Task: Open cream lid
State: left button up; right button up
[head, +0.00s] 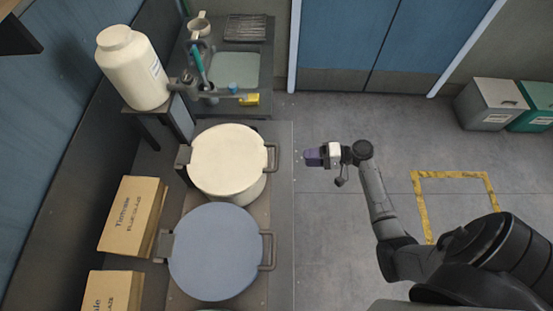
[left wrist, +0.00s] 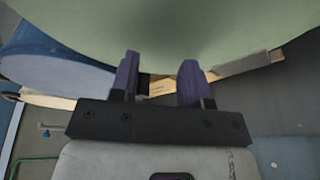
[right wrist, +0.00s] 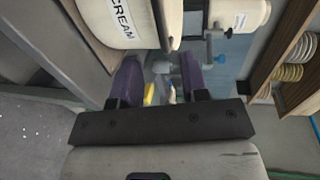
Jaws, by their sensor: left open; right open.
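The cream lid (head: 228,158) lies flat and shut on its round cream bin, with a hinge bracket on its left. Its grey loop handle (head: 272,157) sticks out on the right. My right gripper (head: 308,157) is to the right of the handle, apart from it, open and empty. In the right wrist view, its purple fingers (right wrist: 159,75) are spread below the bin labelled CREAM (right wrist: 122,18). My left gripper shows only in the left wrist view (left wrist: 160,80), open and empty, near a large pale green round surface (left wrist: 160,35).
A blue-lidded bin (head: 214,252) stands in front of the cream one. Cardboard boxes (head: 132,216) stand at left, a white jar (head: 131,68) and sink counter (head: 235,70) behind. Open floor (head: 340,215) lies right of the bench.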

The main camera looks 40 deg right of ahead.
aim_at(276, 159)
pick_arm(q)
jog(key=shift+d+r+p, duration=0.2)
jog(key=shift+r+p, duration=0.7)
jog(key=shift+r, duration=0.25)
pick_arm(e)
jog(key=x, duration=1.1)
jog(key=shift+w+a, duration=0.2)
jog(key=shift+w, duration=0.05)
pick_arm(q)
jog(key=shift+a, duration=0.1)
pick_arm(e)
jog(key=shift+a, duration=0.1)
pick_arm(q)
jog(key=shift+a, duration=0.1)
pick_arm(e)
jog(key=c, duration=0.7)
grip_shut()
